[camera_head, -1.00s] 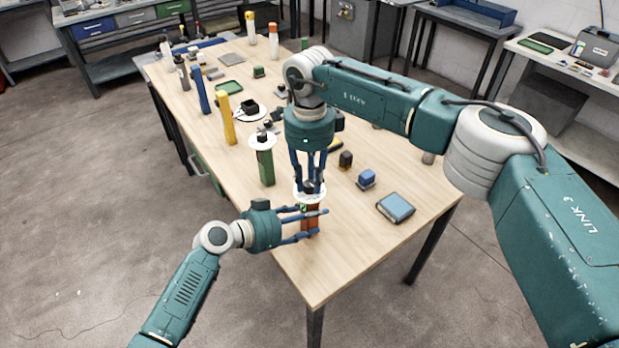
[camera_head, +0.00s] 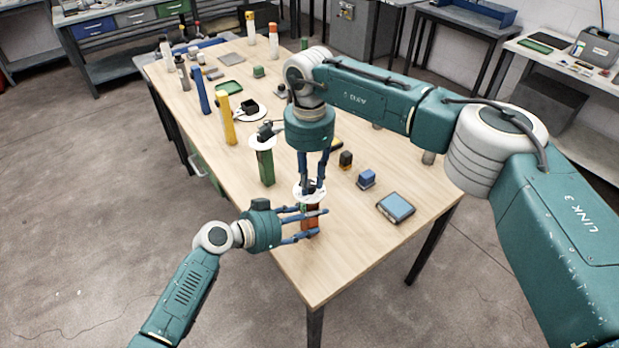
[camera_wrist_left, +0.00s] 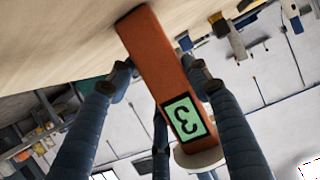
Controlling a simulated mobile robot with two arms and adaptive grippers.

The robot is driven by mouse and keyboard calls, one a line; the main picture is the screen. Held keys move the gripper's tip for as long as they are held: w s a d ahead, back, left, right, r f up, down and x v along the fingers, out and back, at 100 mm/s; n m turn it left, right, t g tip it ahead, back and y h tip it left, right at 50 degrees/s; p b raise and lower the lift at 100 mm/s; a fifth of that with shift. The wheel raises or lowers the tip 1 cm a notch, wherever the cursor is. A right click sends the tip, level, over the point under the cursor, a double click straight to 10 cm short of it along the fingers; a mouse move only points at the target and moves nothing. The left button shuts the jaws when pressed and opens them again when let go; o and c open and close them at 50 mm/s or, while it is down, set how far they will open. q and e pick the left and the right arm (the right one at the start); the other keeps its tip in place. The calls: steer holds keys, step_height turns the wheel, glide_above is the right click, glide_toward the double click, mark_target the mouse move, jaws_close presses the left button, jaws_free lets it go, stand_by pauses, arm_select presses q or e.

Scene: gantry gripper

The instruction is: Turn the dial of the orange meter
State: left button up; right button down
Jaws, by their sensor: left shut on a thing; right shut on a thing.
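The orange meter (camera_head: 312,218) stands upright near the front of the wooden table. My left gripper (camera_head: 313,225) is shut on the meter's body from the left side. In the left wrist view the meter (camera_wrist_left: 155,65) lies between my left fingers (camera_wrist_left: 165,85), and its green display (camera_wrist_left: 185,117) shows a digit that looks like 3, seen tilted. My right gripper (camera_head: 311,188) points down from above with its fingers closed on the dial at the meter's white round top (camera_head: 298,193). The dial is mostly hidden by the fingers.
A green meter (camera_head: 266,165) and a yellow one (camera_head: 229,122) stand behind on the table (camera_head: 340,262). A blue-screened device (camera_head: 396,207), a blue block (camera_head: 366,178) and a dark block (camera_head: 346,159) lie to the right. The front table corner is clear.

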mark_target(310, 183)
arm_select(q)
steer(key=shift+s+f, duration=0.1)
stand_by(0.5)
arm_select(e)
steer(key=c, duration=1.5)
jaws_free()
steer(key=shift+o, duration=0.2)
steer(key=shift+r, duration=0.1)
arm_select(q)
steer(key=shift+c, duration=0.2)
arm_select(e)
step_height(310, 183, up, 12)
arm_select(q)
steer(key=o, duration=1.6)
